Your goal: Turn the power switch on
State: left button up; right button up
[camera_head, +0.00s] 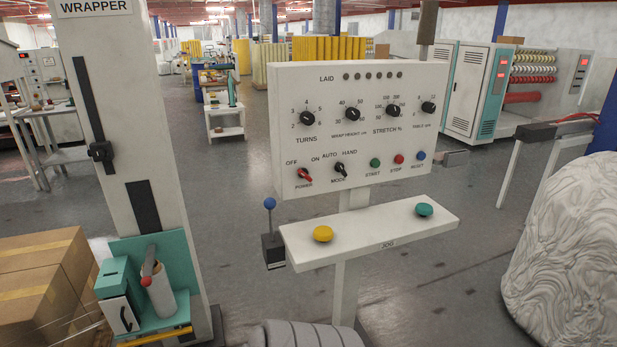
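The power switch (305,175) is a small red-handled knob at the lower left of the white control panel (290,130). OFF is printed to its upper left, ON to its upper right and POWER below it. Its red handle appears to lean to the upper left, toward OFF, though it is small in the view. The row of LAID lamps (373,76) at the panel's top looks dark.
The black MODE knob (340,169) sits just right of the switch. A shelf with a yellow button (323,233) and a green button (424,210) juts out below. A blue-balled lever (269,204) stands left. The wrapper column (140,150) and wrapped load (570,250) flank the panel.

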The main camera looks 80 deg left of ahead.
aim_at(303, 172)
jog(key=u, duration=0.65)
jog(key=i, duration=0.8)
jog(key=u, duration=0.9)
